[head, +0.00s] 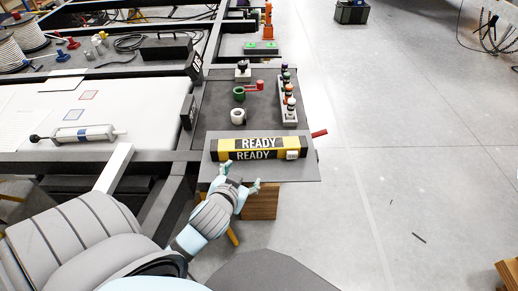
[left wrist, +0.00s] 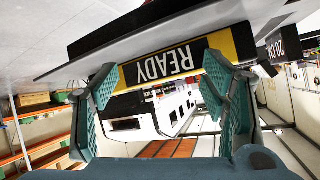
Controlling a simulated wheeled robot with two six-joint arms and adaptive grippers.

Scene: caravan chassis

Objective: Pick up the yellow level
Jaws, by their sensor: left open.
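The yellow level (head: 258,143) is a long black and yellow bar with READY printed on it. It lies near the front edge of a dark work surface (head: 215,115). My left gripper (head: 241,175) is open and empty, just in front of the bar on its near side, fingers pointing toward it. In the left wrist view the level (left wrist: 160,66) appears upside down, beyond and between the two spread fingers. A gap seems to remain between fingers and bar. My right gripper is not in view.
Behind the level stand a white roll (head: 237,116), a green mug-like item (head: 239,93) and a rack of several small bottles (head: 289,100). A red handle (head: 319,133) sticks out at the right edge. A grey cylinder (head: 83,134) lies on the white panel at left.

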